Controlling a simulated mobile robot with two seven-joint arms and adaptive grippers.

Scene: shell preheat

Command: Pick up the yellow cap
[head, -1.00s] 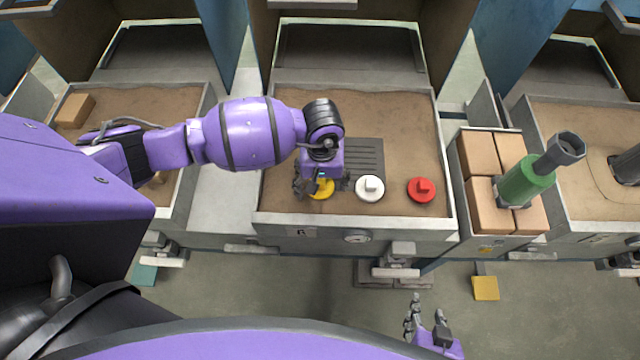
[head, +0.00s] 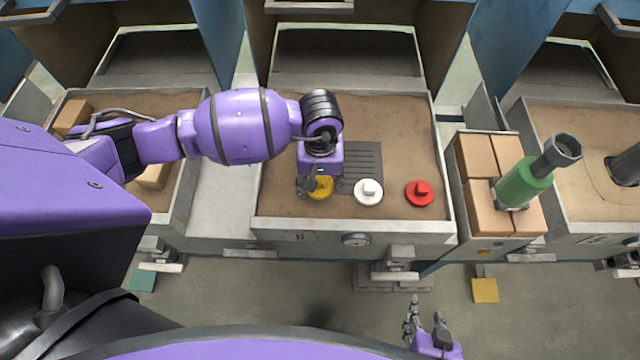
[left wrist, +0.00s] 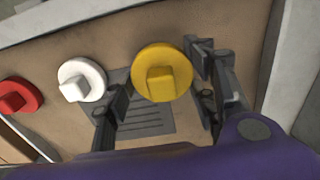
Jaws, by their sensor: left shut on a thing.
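The yellow cap (head: 320,188) is a round disc with a square knob, at the left of a row of three caps over the middle sand tray. It also shows in the left wrist view (left wrist: 160,75), where it looks larger than the white cap. My left gripper (head: 318,184) is over it, shut on it, with a finger on each side (left wrist: 165,95). Whether the cap is clear of the sand I cannot tell. My right gripper (head: 424,314) is low at the front, apart from the trays, its fingers spread and empty.
A white cap (head: 368,192) and a red cap (head: 420,193) lie to the right of the yellow one. A dark slotted plate (head: 362,160) lies behind them. The tray's front wall (head: 350,230) is close.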

